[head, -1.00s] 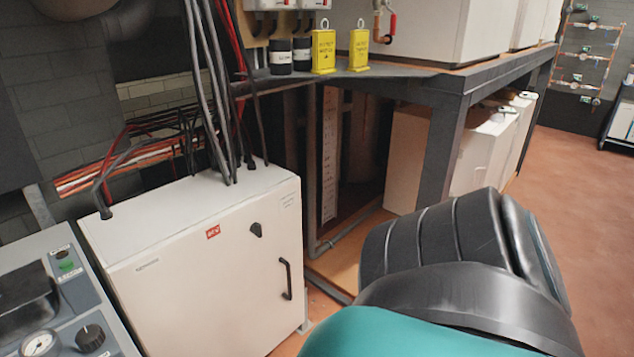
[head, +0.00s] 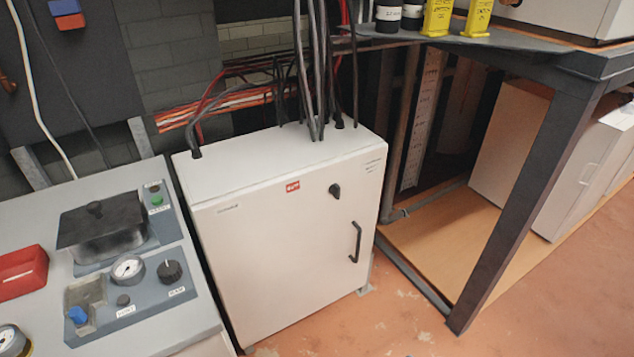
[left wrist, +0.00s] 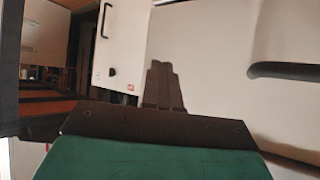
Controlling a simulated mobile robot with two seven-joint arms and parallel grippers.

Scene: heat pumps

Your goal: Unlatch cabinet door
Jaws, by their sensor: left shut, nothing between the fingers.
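A white cabinet (head: 286,241) stands on the floor in the middle of the head view, with its door shut. A black knob-like latch (head: 335,190) sits on the upper right of the door, and a black bar handle (head: 355,242) is below it. In the left wrist view, a white door with a similar small knob (left wrist: 111,72), handle (left wrist: 105,20) and red label shows beyond my left gripper (left wrist: 163,68). My left gripper is shut and empty, apart from the knob. My right gripper is not in view.
A grey control console (head: 160,336) with gauges and knobs stands left of the cabinet. Black cables (head: 314,80) rise from the cabinet top. A dark metal frame (head: 540,180) stands at the right. Reddish floor is clear in front. A dark bar (left wrist: 285,70) crosses a pale surface in the wrist view.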

